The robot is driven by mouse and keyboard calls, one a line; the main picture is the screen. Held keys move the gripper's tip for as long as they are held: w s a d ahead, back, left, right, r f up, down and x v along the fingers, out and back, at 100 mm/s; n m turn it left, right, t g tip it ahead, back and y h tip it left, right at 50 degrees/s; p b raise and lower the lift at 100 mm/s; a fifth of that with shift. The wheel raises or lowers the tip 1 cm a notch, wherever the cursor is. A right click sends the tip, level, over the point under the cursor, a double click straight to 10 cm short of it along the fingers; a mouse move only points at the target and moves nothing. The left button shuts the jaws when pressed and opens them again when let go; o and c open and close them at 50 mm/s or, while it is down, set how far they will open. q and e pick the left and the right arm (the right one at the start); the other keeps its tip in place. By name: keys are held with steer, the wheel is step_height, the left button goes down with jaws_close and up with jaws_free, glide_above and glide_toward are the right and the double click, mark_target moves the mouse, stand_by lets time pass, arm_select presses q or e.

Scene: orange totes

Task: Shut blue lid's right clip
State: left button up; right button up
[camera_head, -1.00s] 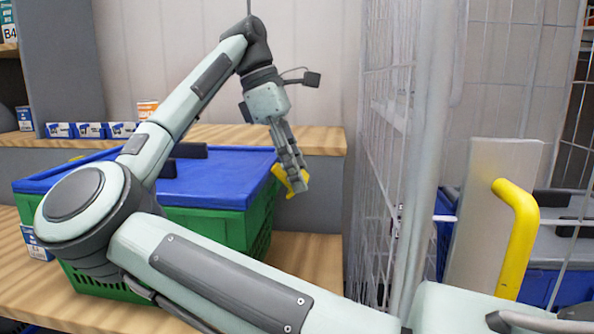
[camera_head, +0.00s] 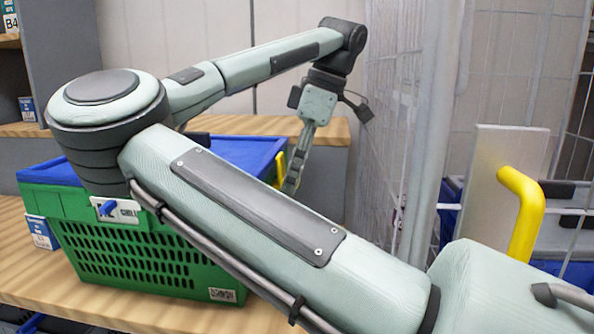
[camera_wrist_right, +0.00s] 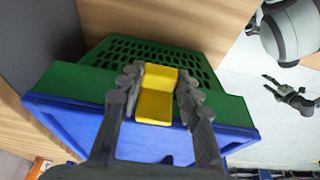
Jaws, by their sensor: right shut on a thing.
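The blue lid (camera_head: 245,150) lies on the green crate (camera_head: 150,262) on the wooden shelf, partly hidden behind my right arm. The yellow clip (camera_head: 281,165) is at the crate's right side, by the lid's edge. My right gripper (camera_head: 290,188) is at this clip. In the right wrist view, the gripper's two fingers (camera_wrist_right: 158,76) lie along both sides of the yellow clip (camera_wrist_right: 156,95), shut on it. The clip there spans the lid's edge (camera_wrist_right: 60,115) and the green rim. My left gripper (camera_wrist_right: 268,82) shows small at the right of the wrist view; its jaw state is unclear.
A wire mesh cage (camera_head: 385,130) stands close to the right of my right gripper. A grey panel with a yellow handle (camera_head: 522,210) is farther right. A small blue and white box (camera_head: 40,232) stands left of the crate. Grey wall lies behind.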

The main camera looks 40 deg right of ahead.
arm_select(q)
steer(key=shift+s+r, duration=0.3)
steer(key=shift+r, duration=0.1)
arm_select(e)
steer(key=shift+w+a+f+t+y, duration=0.1)
steer(key=shift+f+t+y, duration=0.05)
steer(key=shift+t+y, duration=0.3)
steer(key=o, duration=1.2)
steer(key=shift+c, duration=0.2)
arm_select(q)
steer(key=shift+w+f, duration=0.1)
arm_select(e)
step_height(320, 180, up, 10)
